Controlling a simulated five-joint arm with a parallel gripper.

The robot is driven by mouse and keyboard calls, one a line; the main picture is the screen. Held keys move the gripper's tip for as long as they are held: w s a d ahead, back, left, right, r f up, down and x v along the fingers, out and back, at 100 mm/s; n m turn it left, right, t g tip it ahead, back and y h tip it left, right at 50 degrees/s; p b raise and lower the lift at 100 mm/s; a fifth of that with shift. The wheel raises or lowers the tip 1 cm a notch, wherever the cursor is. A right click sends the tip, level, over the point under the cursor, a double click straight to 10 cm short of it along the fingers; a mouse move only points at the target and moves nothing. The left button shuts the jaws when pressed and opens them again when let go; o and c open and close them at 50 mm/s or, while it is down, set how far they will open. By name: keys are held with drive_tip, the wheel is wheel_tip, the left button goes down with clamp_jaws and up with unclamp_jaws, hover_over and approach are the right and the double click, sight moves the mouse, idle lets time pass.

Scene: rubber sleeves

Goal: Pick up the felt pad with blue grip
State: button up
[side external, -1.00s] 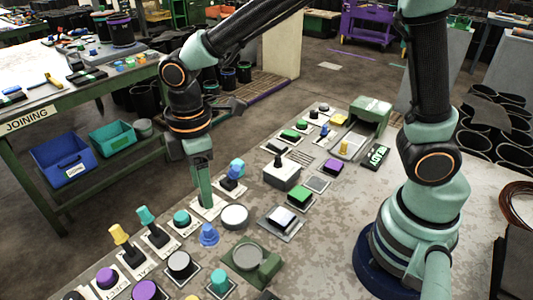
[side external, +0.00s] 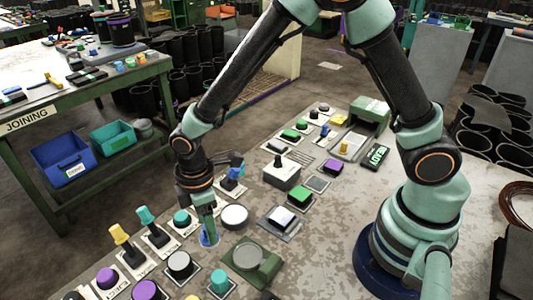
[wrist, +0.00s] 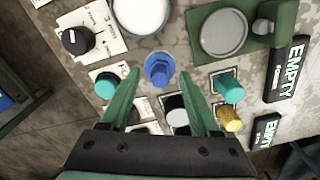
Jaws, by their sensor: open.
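The felt pad with blue grip (wrist: 158,68) is a blue upright stub on a wider blue round base, standing on the bench top. In the wrist view it lies between the tips of my open, empty gripper (wrist: 160,78), with a gap on each side. In the side view the pad (side external: 208,240) is partly hidden behind a green finger of my gripper (side external: 209,228), which points down at it. I cannot tell how far the tips are above the bench.
A white round disc (side external: 235,216) is close on the right. A teal knob (side external: 182,218) on a plate is close on the left. A green fixture with a grey disc (side external: 250,257), a black-and-white knob (side external: 180,264) and yellow and teal levers (side external: 144,217) crowd around.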

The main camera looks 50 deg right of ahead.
drive_tip(key=shift+f, duration=0.6)
clamp_jaws()
drive_tip(key=shift+r, duration=0.1)
wheel_tip(320, 180, up, 20)
idle(0.5)
